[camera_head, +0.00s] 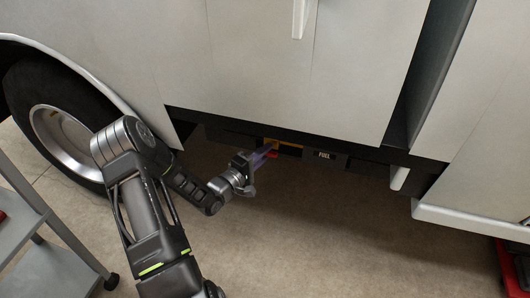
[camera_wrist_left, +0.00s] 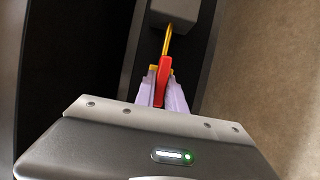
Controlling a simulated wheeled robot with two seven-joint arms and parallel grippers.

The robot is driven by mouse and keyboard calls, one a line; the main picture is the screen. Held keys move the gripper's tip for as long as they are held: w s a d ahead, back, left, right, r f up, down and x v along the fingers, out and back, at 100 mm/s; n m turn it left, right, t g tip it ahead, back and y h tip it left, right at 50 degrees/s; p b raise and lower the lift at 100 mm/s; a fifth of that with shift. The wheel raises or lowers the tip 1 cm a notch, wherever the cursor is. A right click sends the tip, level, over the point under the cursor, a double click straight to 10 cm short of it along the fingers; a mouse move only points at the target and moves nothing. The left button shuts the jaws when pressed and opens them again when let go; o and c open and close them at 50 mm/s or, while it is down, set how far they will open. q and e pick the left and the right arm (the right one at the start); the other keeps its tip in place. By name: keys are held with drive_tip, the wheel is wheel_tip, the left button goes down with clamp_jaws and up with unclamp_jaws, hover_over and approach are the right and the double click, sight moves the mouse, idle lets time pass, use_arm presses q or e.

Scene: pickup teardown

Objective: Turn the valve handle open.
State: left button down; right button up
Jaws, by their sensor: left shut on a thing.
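The valve handle (camera_wrist_left: 164,78) is a red lever with a yellow stem beyond it in the left wrist view. In the head view its red part (camera_head: 272,155) shows small under the vehicle's side, beside a yellow part (camera_head: 287,144). My left gripper (camera_head: 268,152) reaches under the vehicle's lower edge. In the left wrist view its pale fingers (camera_wrist_left: 162,84) are shut on the red handle, one on each side. The fingers hide part of the handle. My right gripper is not in view.
The vehicle's pale side panel (camera_head: 270,75) hangs above, with a dark lower edge. A box labelled FUEL (camera_head: 325,156) sits right of the handle. A wheel (camera_head: 62,135) and a grey cart (camera_head: 40,235) stand at left. The floor below is clear.

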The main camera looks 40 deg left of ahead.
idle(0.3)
use_arm(q)
drive_tip(key=c, duration=1.4)
unclamp_jaws()
drive_tip(key=s+p, duration=0.1)
drive_tip(key=s, duration=0.6)
drive_tip(key=shift+s+a, duration=0.25)
drive_tip(key=shift+s, duration=0.15)
drive_tip(key=shift+s+f, duration=0.1)
